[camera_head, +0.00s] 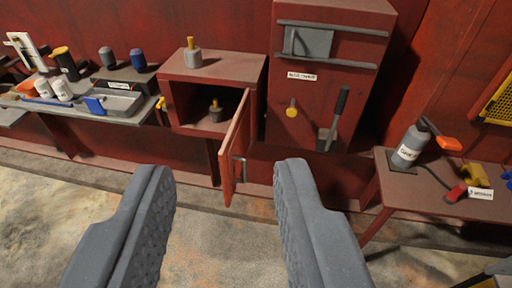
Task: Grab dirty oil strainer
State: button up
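My gripper (225,172) is open and empty, with its two grey padded fingers wide apart in the lower middle. Beyond them stands a small red cabinet (182,100) with its door (235,150) swung open toward me. Inside is a dark grey part with a yellow top (216,113), partly in shadow. A lighter grey part with a yellow top (193,57) stands upright on the cabinet. Either could be a strainer; I cannot tell which one is the dirty oil strainer. My gripper is apart from both.
The open door juts out between my fingers and the cabinet. A tall red box with a lever (340,110) stands right of it. A cluttered bench (40,104) is at left, and a table with a grey canister (411,146) is at right. The floor in front is clear.

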aim_at(216, 110)
jog(key=i, duration=1.05)
jog(key=z, duration=2.2)
jog(key=k, duration=1.3)
jog(key=z, duration=0.05)
